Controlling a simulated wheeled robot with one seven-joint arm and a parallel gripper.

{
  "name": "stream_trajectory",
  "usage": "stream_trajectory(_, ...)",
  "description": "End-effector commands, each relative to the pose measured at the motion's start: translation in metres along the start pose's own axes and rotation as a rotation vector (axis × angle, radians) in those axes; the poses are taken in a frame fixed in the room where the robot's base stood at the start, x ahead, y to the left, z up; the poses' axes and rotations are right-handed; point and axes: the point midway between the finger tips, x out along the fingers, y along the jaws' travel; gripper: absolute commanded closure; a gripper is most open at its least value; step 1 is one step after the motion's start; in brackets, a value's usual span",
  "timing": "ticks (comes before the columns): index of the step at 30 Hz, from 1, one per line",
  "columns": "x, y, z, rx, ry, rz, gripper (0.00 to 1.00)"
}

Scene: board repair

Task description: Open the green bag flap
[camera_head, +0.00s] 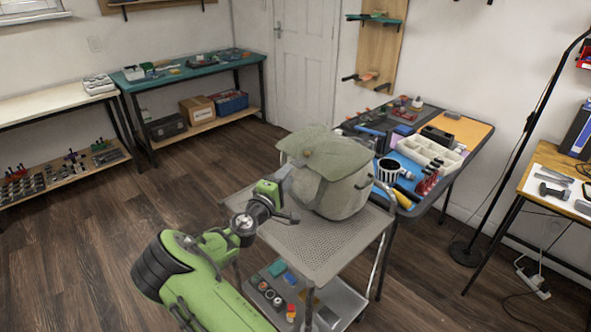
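The green bag (343,194) is a grey-green cloth bag standing on the perforated top of a metal cart. Its flap (328,155) lies across the top, and its left end sticks out past the bag's side. A strap runs down the bag's front. My gripper (287,202) is at the left side of the bag, below the flap's left end. It is close to the bag's side, but I cannot tell whether it touches. Its fingertips are small and partly hidden, so their opening is unclear.
The cart top (300,248) is bare in front of the bag. A lower shelf (345,300) holds small coloured parts. A crowded worktable (408,172) stands close behind and right, with a striped mug (388,170) near the bag. Open floor (110,240) lies to the left.

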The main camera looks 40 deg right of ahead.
Motion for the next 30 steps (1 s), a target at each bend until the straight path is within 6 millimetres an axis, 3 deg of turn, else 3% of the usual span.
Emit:
stream_trajectory(3, 0.029, -0.001, 0.001, 0.002, -0.002, 0.002, 0.69)
stream_trajectory(9, 0.054, -0.001, 0.0, 0.001, 0.0, -0.001, 0.69)
stream_trajectory(17, 0.058, 0.0, 0.0, 0.0, 0.0, -0.002, 0.69)
stream_trajectory(24, 0.057, 0.0, 0.0, 0.0, 0.0, -0.002, 1.0)
stream_trajectory(30, 0.057, -0.001, 0.0, 0.0, 0.0, -0.002, 1.0)
